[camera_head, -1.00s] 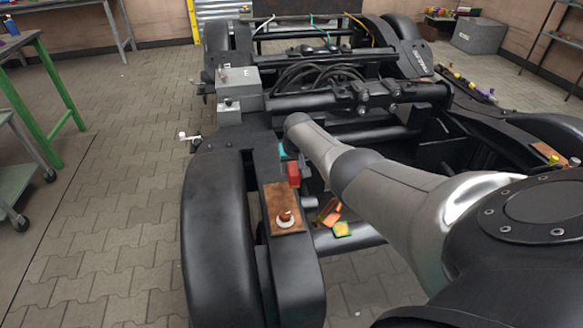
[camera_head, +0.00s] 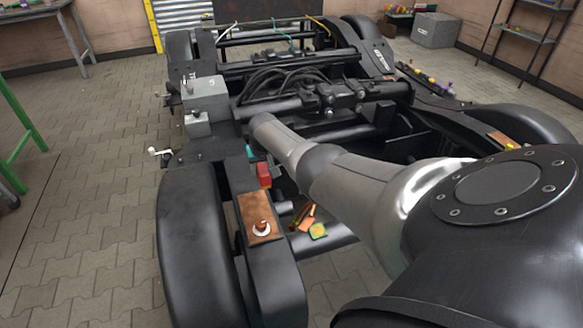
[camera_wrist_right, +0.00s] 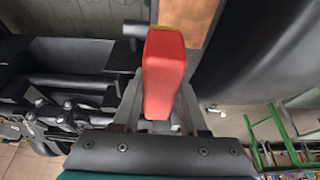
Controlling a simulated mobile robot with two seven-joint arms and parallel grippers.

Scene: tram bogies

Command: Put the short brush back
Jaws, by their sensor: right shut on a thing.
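My right arm reaches in from the right over the tram bogie (camera_head: 200,222). In the wrist view my right gripper (camera_wrist_right: 158,118) is shut on a red, block-like thing with a thin yellowish far edge, which I take to be the short brush (camera_wrist_right: 163,75). In the head view the red brush (camera_head: 264,174) shows just beyond the copper-brown plate (camera_head: 252,210) on the bogie frame. My right fingers are mostly hidden there behind the arm and frame. Whether the brush touches the frame, I cannot tell. My left gripper is not in view.
A brown and white knob-like piece (camera_head: 261,227) stands on the plate. Orange and yellow-green pieces (camera_head: 318,231) lie low beside the frame. A grey box (camera_head: 205,98) with a crank is on the bogie. Paved floor (camera_head: 85,200) is clear at left.

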